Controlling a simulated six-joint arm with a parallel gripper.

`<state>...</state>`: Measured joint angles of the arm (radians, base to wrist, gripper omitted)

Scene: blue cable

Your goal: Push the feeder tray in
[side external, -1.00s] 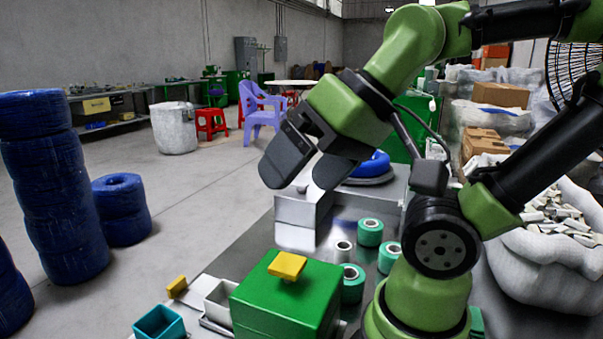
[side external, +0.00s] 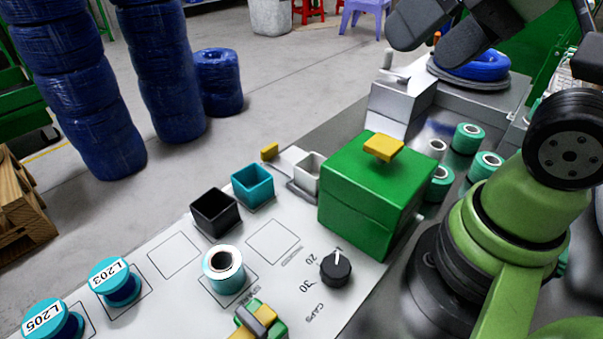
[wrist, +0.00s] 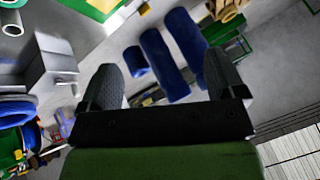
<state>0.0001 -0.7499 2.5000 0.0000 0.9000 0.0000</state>
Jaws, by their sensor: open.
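What looks like the feeder tray is a pale tray (side external: 296,163) sticking out from the left side of a green box (side external: 362,205), with a yellow tab (side external: 269,152) at its outer end. The part inside the box is hidden. A yellow handle (side external: 384,147) sits on the box lid. My gripper (side external: 425,50) is open and empty, up beyond the box near the top edge, apart from the tray. Its two fingers also show spread in the wrist view (wrist: 163,70), with only floor and blue rolls between them.
A teal bin (side external: 252,186) and a black bin (side external: 214,212) stand near the tray. A grey metal block (side external: 393,108) stands behind the box, with teal-wrapped spools (side external: 467,138) to its right. A black knob (side external: 336,268) is in front. A blue coil (side external: 484,66) lies at the back.

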